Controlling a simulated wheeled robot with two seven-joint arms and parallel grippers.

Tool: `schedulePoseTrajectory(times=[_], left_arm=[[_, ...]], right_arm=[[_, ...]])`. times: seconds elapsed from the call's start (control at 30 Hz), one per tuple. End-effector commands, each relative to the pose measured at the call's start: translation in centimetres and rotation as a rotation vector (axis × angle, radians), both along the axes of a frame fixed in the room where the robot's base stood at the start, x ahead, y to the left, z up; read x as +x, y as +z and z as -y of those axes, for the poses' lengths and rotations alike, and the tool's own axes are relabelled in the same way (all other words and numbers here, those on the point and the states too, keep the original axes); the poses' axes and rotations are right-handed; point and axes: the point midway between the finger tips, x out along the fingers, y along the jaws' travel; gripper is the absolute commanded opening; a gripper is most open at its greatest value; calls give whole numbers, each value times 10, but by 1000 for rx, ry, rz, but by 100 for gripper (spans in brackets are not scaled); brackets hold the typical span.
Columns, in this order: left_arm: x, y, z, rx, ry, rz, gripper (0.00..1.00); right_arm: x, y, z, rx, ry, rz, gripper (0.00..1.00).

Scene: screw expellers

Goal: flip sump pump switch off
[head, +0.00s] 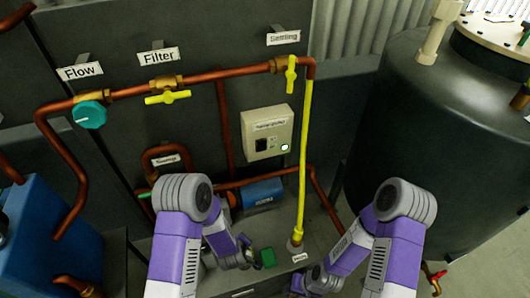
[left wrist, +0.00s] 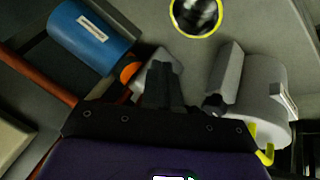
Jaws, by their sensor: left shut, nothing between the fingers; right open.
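A cream switch box (head: 257,143) is fixed to the dark wall panel in the head view, left of the yellow vertical pipe. I cannot read the switch's position. My left gripper (left wrist: 163,85) is shut and empty in the left wrist view, near a blue motor (left wrist: 92,38). In the head view it is low, below the switch box and apart from it. My right gripper (head: 299,285) is open at the bottom edge of the head view, also well below the box, its fingers partly hidden.
Copper pipes run above and below the box, with yellow valve handles (head: 168,97) and a teal knob (head: 90,115). The yellow pipe (head: 303,160) stands just right of the box. A large dark tank (head: 430,120) stands right, a blue unit (head: 40,240) left.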

Motion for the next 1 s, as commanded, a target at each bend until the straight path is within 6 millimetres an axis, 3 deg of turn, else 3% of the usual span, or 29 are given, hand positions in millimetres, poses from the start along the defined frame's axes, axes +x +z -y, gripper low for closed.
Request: schedulePoseTrajectory(times=[0.03,0.1,0.2,0.3,0.4,0.5,0.67,1.0], left_arm=[[30,12,14,-1,84,126,0],[66,38,28,-33,215,307,0],[102,85,56,-128,371,574,0],[118,134,85,-258,482,811,0],[119,175,111,-391,550,991,0],[115,202,128,-493,592,1107,0],[110,220,138,-566,616,1183,0],[111,220,138,-568,619,1183,0]], right_arm=[[0,-5,0,0,0,0,43],[0,-9,0,0,0,0,43],[0,-13,0,0,0,0,43],[0,-17,0,0,0,0,43],[0,-20,0,0,0,0,43],[0,-21,0,0,0,0,43],[0,-22,0,0,0,0,43],[0,-22,0,0,0,0,43]])
